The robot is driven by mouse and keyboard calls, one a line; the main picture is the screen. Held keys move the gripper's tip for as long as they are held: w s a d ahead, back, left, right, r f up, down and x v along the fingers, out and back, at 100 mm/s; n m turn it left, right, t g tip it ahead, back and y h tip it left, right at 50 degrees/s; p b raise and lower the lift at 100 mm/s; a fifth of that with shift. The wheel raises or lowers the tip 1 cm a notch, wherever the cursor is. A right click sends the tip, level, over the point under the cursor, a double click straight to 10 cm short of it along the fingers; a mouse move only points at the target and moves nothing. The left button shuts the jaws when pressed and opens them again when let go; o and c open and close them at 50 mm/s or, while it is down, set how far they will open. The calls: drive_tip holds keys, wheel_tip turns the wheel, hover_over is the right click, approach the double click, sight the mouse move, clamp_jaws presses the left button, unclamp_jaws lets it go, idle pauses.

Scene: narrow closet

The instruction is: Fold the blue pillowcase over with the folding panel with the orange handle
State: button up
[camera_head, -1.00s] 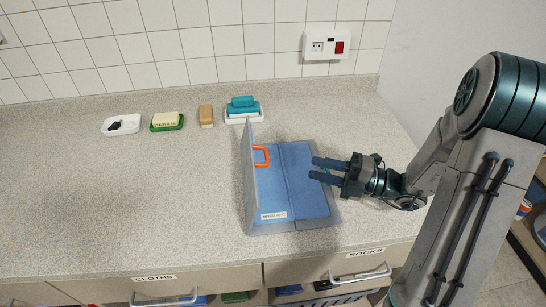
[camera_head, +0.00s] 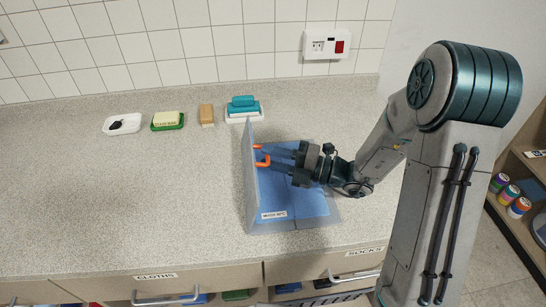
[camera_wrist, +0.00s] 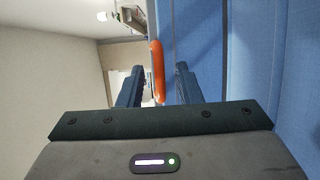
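The blue pillowcase (camera_head: 306,203) lies flat on the grey folding board on the counter. The folding panel (camera_head: 250,190) stands upright at the board's left edge. Its orange handle (camera_head: 262,163) is on the side facing my gripper. My gripper (camera_head: 264,161) reaches in from the right above the pillowcase, with its fingertips at the handle. In the wrist view, my gripper (camera_wrist: 158,82) is open, with one finger on each side of the orange handle (camera_wrist: 158,70) and gaps visible. Pillowcase cloth (camera_wrist: 295,90) fills the right side there. My gripper hides part of the handle and cloth.
Along the back stand a white dish (camera_head: 122,124), a green soap tray (camera_head: 168,122), a tan block (camera_head: 206,114) and a teal item on a white tray (camera_head: 244,108). The tiled wall has a socket (camera_head: 325,45). The counter's left is clear.

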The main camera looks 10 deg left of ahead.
clamp_jaws()
drive_tip(key=shift+d+f+y+p, duration=0.35)
drive_tip(key=shift+f+y, duration=0.05)
drive_tip(key=shift+y, duration=0.1)
unclamp_jaws()
drive_tip(key=shift+w+d, duration=0.1)
drive_tip(key=shift+m, duration=0.3)
drive_tip(key=d, duration=0.4)
drive_tip(key=s+d+f+b, duration=0.1)
drive_tip(key=d, duration=0.4)
drive_tip(key=s+d+f, duration=0.1)
drive_tip(key=d, duration=0.3)
drive_tip(key=shift+d, duration=0.25)
